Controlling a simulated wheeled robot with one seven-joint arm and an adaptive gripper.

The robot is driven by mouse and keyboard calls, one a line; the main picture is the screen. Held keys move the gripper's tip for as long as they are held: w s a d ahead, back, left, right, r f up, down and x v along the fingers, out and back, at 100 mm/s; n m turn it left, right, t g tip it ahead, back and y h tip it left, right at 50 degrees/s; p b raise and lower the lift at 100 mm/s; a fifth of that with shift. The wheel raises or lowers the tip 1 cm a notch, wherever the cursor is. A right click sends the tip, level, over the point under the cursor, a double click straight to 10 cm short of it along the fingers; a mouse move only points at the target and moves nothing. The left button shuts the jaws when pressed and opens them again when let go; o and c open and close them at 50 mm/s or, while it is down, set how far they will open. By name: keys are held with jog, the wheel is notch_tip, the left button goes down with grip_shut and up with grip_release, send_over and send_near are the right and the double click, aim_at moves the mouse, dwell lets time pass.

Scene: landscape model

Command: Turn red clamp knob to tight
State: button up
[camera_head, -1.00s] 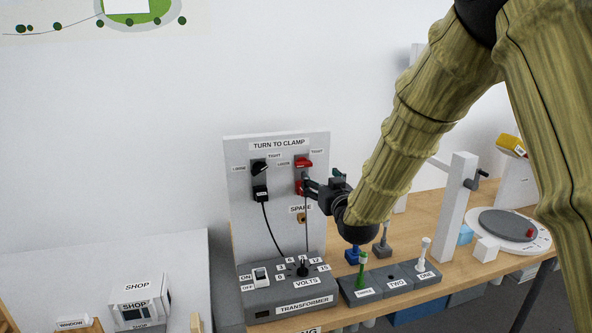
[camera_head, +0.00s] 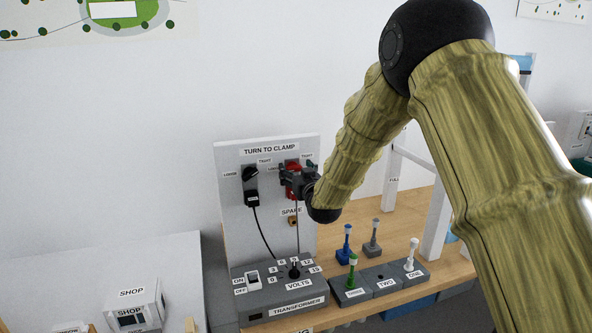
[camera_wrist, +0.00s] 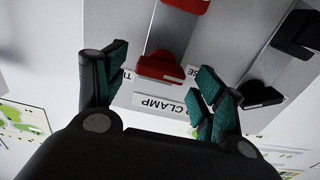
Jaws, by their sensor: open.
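The red clamp knob (camera_head: 292,164) is on the grey upright panel under the "TURN TO CLAMP" sign, partly hidden by my gripper in the head view. It shows clearly in the wrist view (camera_wrist: 160,67), with parts of the "LOOSE" and "TIGHT" labels on either side. My gripper (camera_head: 290,178) is open in front of the panel at the red knob. In the wrist view, my two fingers (camera_wrist: 158,82) stand apart on either side of the knob, with a visible gap on each side. I cannot tell whether the fingertips reach knob depth.
A black knob (camera_head: 250,173) and black plug (camera_head: 251,197) are to the left on the panel. The transformer box (camera_head: 281,290) and several coloured levers (camera_head: 352,272) stand below.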

jog(key=c, duration=1)
